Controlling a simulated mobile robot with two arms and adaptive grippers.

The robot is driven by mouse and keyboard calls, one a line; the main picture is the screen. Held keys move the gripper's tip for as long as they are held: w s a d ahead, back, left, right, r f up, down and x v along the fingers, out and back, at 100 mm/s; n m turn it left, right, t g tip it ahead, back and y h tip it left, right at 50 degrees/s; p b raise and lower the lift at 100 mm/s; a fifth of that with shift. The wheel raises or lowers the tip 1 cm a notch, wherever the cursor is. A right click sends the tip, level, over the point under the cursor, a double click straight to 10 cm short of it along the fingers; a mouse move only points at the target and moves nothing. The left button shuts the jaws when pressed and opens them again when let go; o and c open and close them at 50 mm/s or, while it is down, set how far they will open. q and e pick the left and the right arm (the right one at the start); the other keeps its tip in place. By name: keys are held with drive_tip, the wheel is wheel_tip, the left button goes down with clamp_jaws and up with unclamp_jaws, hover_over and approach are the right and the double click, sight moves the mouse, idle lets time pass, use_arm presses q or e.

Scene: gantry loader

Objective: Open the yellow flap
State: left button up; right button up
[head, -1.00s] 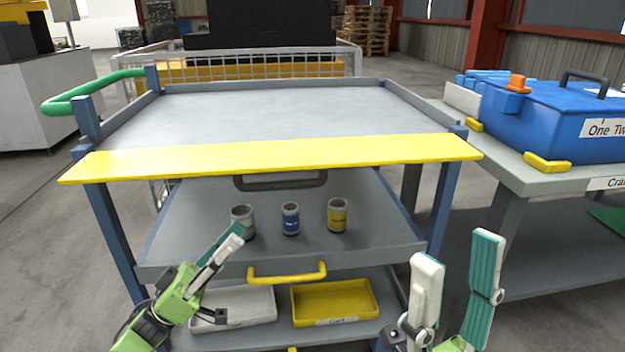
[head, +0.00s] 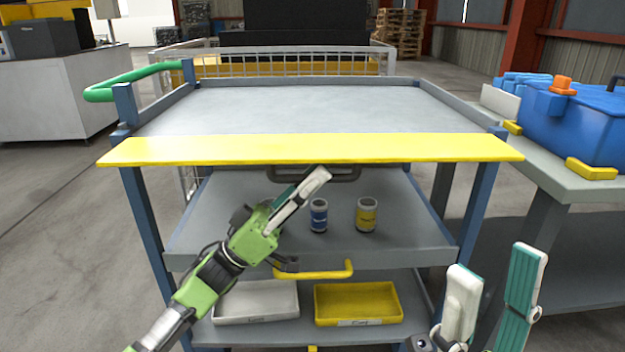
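The yellow flap (head: 318,150) is a long flat bar across the front of the cart's top, spanning between the front posts. A dark handle (head: 345,175) shows just beneath its lower edge. My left gripper (head: 312,180) is just below the flap's middle, its fingertips by the left part of the dark handle. I cannot tell whether it touches the handle. Its fingers are seen edge-on and overlap, so their opening is unclear. My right gripper (head: 500,258) is open and empty at the lower right, apart from the cart.
A blue can (head: 319,215) and a yellow-labelled can (head: 366,214) stand on the middle shelf. Below are a yellow handle (head: 318,272), a white tray (head: 230,315) and a yellow tray (head: 330,318). A bench with a blue case (head: 590,125) stands right.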

use_arm(q)
clamp_jaws()
